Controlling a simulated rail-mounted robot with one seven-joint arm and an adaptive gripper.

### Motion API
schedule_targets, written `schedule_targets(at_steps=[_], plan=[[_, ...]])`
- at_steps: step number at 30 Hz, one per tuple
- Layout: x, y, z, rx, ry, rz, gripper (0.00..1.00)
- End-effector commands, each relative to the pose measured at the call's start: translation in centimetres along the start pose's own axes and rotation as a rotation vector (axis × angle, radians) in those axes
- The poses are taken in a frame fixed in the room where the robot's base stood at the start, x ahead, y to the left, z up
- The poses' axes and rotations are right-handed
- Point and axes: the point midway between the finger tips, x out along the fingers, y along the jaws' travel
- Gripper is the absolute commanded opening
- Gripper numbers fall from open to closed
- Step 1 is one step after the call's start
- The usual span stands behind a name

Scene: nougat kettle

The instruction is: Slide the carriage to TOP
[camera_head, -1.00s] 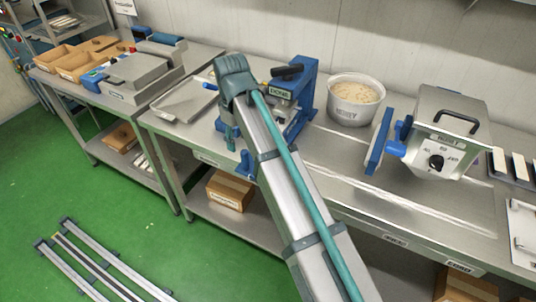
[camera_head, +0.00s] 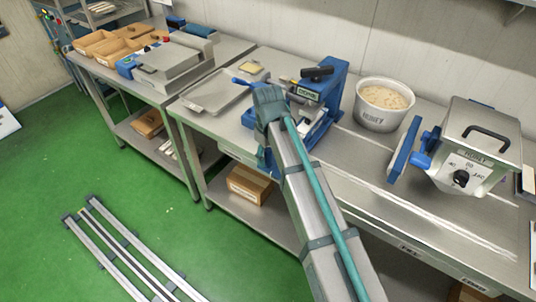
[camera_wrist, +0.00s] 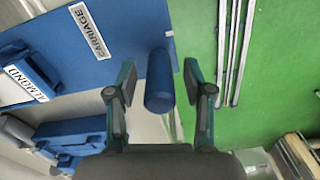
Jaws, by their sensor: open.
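In the wrist view, a blue plate labelled CARRIAGE (camera_wrist: 125,45) fills the upper left. A blue cylindrical handle (camera_wrist: 158,88) stands out from it, between the two fingers of my gripper (camera_wrist: 159,75). The fingers are open, with a gap showing on each side of the handle. A blue part labelled ALMOND (camera_wrist: 25,80) is at the left. In the head view, the blue machine (camera_head: 333,85) stands on the bench with my arm end in front of it. My arm largely hides the carriage and gripper there.
A white tub of pale pieces (camera_head: 384,105) stands right of the machine. A steel unit with a dial (camera_head: 475,150) is farther right. A metal tray (camera_head: 215,95) lies at the left. Rails (camera_head: 120,255) lie on the green floor. A cardboard box (camera_head: 250,183) sits below the bench.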

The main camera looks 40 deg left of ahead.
Motion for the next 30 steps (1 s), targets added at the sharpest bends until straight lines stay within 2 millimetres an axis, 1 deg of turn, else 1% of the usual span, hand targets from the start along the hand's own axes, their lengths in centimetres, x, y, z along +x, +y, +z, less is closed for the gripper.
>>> schedule_targets(at_steps=[3, 10, 11, 18, 20, 30], plan=[[0.35, 0.0, 0.0, 0.0, 0.0, 0.0, 0.52], [0.41, 0.0, 0.0, 0.0, 0.001, 0.0, 0.52], [0.41, 0.0, 0.0, 0.0, 0.0, 0.0, 0.5], [0.39, 0.0, 0.0, 0.0, 0.0, 0.0, 0.1], [0.39, 0.0, -0.01, 0.0, 0.0, 0.0, 0.0], [0.37, -0.11, 0.06, -0.002, 0.0, 0.0, 0.0]])
